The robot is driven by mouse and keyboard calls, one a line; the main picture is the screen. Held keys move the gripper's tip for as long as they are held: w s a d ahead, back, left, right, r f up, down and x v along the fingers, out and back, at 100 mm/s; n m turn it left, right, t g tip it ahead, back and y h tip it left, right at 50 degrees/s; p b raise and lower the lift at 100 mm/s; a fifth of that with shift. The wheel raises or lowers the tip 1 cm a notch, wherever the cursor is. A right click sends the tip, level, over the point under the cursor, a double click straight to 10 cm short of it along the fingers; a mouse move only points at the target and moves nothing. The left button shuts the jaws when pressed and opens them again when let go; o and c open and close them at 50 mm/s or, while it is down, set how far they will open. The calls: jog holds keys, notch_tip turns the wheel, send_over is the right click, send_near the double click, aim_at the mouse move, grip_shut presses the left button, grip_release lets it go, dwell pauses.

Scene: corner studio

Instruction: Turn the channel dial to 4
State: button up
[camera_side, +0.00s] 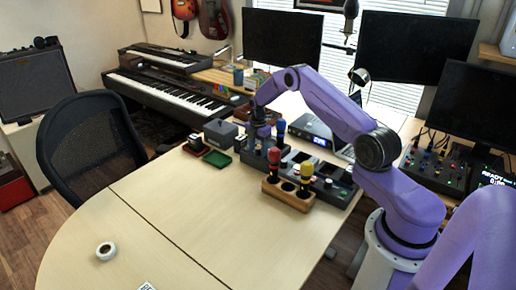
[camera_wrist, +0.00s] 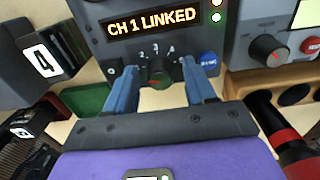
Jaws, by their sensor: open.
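The channel dial (camera_wrist: 159,72) is a small dark knob with a reddish mark, on a dark panel under a lit display (camera_wrist: 152,22) that reads "CH 1 LINKED". Numbers including 2, 3 and 4 arc above the knob; its exact setting is hard to read. My gripper (camera_wrist: 160,74) is open, its blue fingers on the left and right of the dial with visible gaps. Whether a fingertip touches the panel is unclear. In the side view my gripper (camera_side: 261,132) is down at the desk devices, and the dial is hidden there.
A blue button (camera_wrist: 208,58) sits just right of the right finger. A wooden holder (camera_side: 287,197) with red and yellow-topped tools is close by. The front desk is largely clear.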

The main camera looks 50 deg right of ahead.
grip_shut()
jog(key=shift+m, duration=0.3)
jog(key=m, duration=0.5)
jog(key=shift+m, duration=0.3)
jog(key=m, duration=1.2)
jog(key=shift+m, duration=0.3)
jog(key=m, duration=0.5)
jog(key=shift+w+m, duration=0.1)
jog(key=shift+m, duration=0.2)
